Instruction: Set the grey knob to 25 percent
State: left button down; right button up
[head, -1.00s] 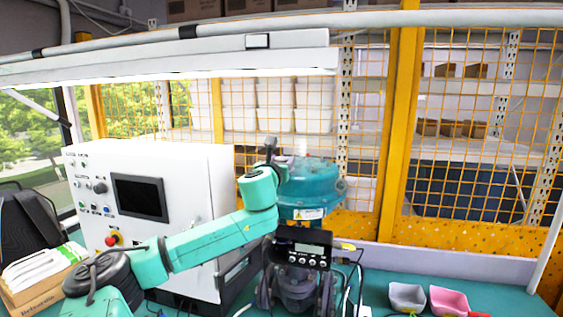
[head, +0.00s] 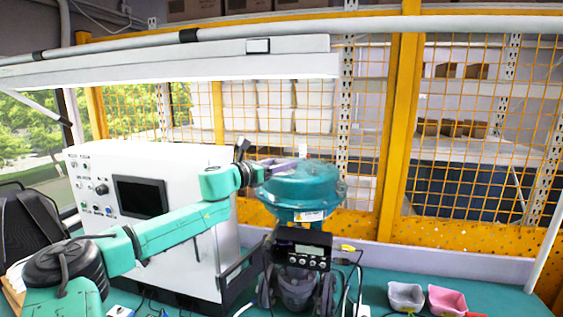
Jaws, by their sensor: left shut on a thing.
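A teal dome-topped actuator (head: 318,190) stands at the middle of the bench. A small pale grey part, seemingly the grey knob (head: 302,150), rises from its top. My left gripper (head: 288,162) reaches in sideways from the left over the dome. Its fingers are shut at the base of this part and seem to hold it, though the contact is small and partly hidden. No percent scale can be read there. The black positioner box (head: 303,243) with a small display and buttons sits in front, below the actuator. My right gripper is not in view.
A white control cabinet (head: 195,230) with a dark screen and several knobs stands left, behind my left arm. A grey bin (head: 406,297) and a pink bin (head: 447,301) stand at front right. Cables hang by the positioner. A yellow mesh fence closes the back.

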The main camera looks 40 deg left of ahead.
pick_arm(q)
jog(key=shift+r+m+g+h+p, duration=0.1)
jog(key=shift+m+g+h+p, duration=0.2)
jog(key=shift+m+h+p, duration=1.3)
jog(key=h, duration=0.2)
jog(key=shift+m+g+h+b, duration=0.3)
jog(key=shift+g+b, duration=0.1)
jog(key=shift+h, duration=0.3)
jog(key=shift+c, duration=1.2)
grip_release()
jog(key=shift+w, duration=0.1)
